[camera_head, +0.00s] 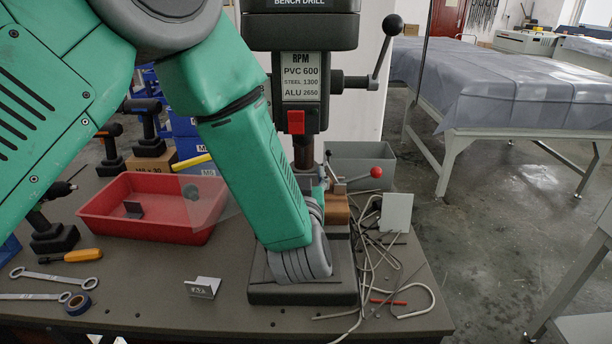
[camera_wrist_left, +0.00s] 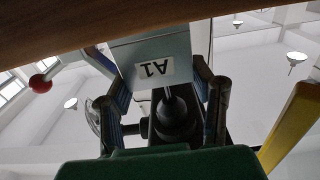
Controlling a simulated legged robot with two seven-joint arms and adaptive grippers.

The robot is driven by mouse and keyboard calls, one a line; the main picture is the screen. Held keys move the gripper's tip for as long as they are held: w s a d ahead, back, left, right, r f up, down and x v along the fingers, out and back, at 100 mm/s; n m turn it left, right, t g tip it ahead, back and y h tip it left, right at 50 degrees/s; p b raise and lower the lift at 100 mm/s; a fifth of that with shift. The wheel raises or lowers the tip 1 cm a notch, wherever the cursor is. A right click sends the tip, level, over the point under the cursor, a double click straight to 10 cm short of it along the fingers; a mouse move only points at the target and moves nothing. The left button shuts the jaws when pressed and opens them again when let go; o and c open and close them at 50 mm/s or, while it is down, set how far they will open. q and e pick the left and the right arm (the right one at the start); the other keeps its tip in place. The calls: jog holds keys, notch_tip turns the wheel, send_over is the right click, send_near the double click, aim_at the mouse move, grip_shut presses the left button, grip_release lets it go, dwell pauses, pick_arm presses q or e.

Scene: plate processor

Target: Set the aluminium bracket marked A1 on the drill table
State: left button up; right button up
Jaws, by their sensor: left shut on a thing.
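The aluminium bracket marked A1 (camera_wrist_left: 158,66) sits between the fingers of my left gripper (camera_wrist_left: 153,72) in the left wrist view, its label upside down. The gripper is shut on it, close to a brown wooden surface (camera_wrist_left: 100,22). In the head view my left forearm and wrist hide most of the gripper and the bracket, in front of the bench drill (camera_head: 303,90). A wooden block (camera_head: 337,208) shows under the spindle, beside my wrist. The drill's dark base (camera_head: 300,292) stands on the bench. My right gripper is not in view.
A red-knobbed lever (camera_head: 376,172) sticks out right of the spindle. A small labelled bracket (camera_head: 203,287) lies left of the base. A red tray (camera_head: 150,225) holds a dark part.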

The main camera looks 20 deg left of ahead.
pick_arm(q)
jog(key=shift+a, duration=0.1)
jog(key=shift+f, duration=0.35)
dwell(0.4)
jog(key=o, duration=1.8)
jog(key=shift+o, duration=0.2)
jog(key=shift+r+p+v, duration=0.15)
jog(key=shift+p+v, duration=0.15)
jog(key=shift+v, duration=1.1)
jog(key=shift+r+p+v, duration=0.2)
jog(key=shift+p+v, duration=0.1)
jog(key=shift+v, duration=1.15)
jog(key=v, duration=0.3)
jog(key=shift+s+r+p, duration=0.15)
jog(key=shift+r+p, duration=0.05)
jog(key=shift+p, duration=0.15)
